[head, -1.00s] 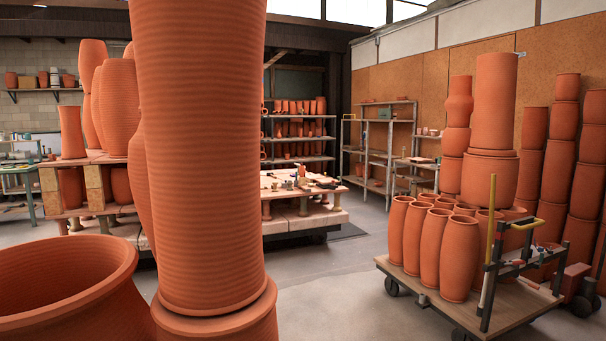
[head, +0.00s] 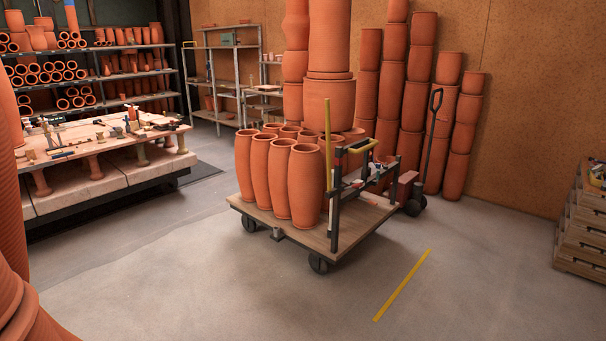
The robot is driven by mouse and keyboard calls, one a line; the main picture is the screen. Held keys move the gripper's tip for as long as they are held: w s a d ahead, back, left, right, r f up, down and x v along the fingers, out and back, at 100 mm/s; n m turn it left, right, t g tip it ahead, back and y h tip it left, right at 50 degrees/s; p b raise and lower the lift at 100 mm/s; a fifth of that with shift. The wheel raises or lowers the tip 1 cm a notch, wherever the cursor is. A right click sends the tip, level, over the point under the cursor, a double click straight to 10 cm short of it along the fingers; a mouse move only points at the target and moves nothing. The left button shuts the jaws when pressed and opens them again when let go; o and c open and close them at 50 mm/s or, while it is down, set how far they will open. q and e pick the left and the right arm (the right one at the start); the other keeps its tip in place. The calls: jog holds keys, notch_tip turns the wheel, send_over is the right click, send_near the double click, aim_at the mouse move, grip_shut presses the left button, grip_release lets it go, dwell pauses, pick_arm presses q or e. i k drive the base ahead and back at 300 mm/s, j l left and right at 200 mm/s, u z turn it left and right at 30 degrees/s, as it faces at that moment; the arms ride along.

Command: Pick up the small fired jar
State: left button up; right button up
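No small fired jar can be told apart for certain in the head view. Several tall terracotta jars (head: 305,185) stand upright on a wooden cart (head: 293,229) in the middle. Small items, too small to name, lie on the pale work table (head: 95,174) at the left. Neither of my grippers shows.
Large terracotta pots (head: 12,300) stand close at the left edge. Shelves of pipes and pots (head: 104,77) and a metal rack (head: 215,75) stand behind. Stacked pots (head: 415,75) line the back wall. Wooden crates (head: 582,225) stand at right. The floor around the yellow strip (head: 402,285) is clear.

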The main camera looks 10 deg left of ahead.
aim_at(131, 114)
jog(key=i+u, duration=0.1)
jog(key=i, duration=0.35)
jog(key=i+l+u, duration=0.1)
jog(key=i, duration=0.3)
jog(key=i+l+u, duration=0.1)
jog(key=i, duration=0.35)
jog(key=i+j+u, duration=0.25)
jog(key=i+u, duration=0.2)
jog(key=i, duration=0.2)
jog(key=i+u, duration=0.45)
jog(key=i, duration=0.25)
jog(key=i+l+u, duration=0.25)
jog(key=i+u, duration=0.2)
jog(key=i, duration=0.2)
jog(key=i+u, duration=0.2)
jog(key=i, duration=1.95)
jog(key=l, duration=0.1)
